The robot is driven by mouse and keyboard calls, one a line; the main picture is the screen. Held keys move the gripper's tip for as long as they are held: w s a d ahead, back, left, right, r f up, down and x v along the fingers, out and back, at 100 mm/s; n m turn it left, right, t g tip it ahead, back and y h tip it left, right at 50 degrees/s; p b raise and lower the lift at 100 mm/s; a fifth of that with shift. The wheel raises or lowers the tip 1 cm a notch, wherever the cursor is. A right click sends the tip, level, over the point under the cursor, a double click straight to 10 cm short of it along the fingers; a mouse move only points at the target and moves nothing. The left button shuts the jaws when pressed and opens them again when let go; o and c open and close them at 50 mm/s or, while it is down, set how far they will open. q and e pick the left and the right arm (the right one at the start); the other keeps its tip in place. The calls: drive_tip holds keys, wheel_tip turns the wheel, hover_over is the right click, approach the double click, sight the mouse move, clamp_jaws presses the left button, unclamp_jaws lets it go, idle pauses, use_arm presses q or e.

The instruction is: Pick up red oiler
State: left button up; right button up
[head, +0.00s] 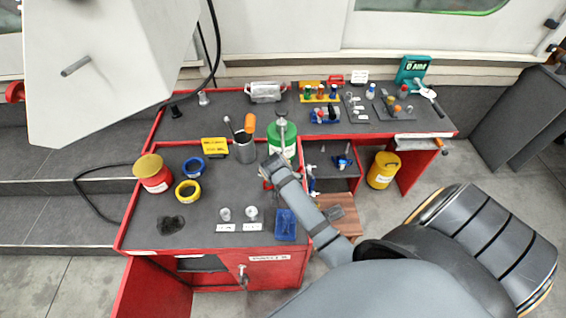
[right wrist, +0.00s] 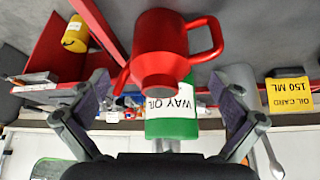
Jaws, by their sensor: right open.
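The red oiler (right wrist: 165,45), a small can with a looped handle, shows upside down in the right wrist view. It lies ahead of and between the spread fingers of my right gripper (right wrist: 160,84), with gaps visible at both sides. In the head view my right gripper (head: 273,168) is over the red workbench, just in front of the green-and-white can (head: 282,136). It hides most of the oiler there; only small red bits (head: 267,183) show beside it. My left gripper is not in view.
The green can, labelled WAY OIL, stands behind the oiler. A grey cup with tools (head: 244,150) and a yellow card (head: 214,147) are to its left. A red can (head: 154,173), tape rolls (head: 188,191) and a blue pad (head: 286,224) lie on the same bench (head: 140,222).

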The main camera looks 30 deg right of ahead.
drive_tip(key=shift+w+d+f+p, duration=0.25)
drive_tip(key=shift+d+f+p, duration=0.25)
drive_tip(key=shift+p, duration=0.1)
drive_tip(key=x, duration=0.2)
drive_tip(key=shift+w+d+f, duration=0.1)
drive_tip(key=shift+f, duration=0.25)
drive_tip(key=shift+w+d+f, duration=0.15)
drive_tip(key=shift+f, duration=0.25)
drive_tip(key=shift+r, duration=0.1)
drive_tip(key=c, duration=0.4)
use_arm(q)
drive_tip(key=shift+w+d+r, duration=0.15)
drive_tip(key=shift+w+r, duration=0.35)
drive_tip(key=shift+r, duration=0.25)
use_arm(e)
drive_tip(key=c, duration=1.1)
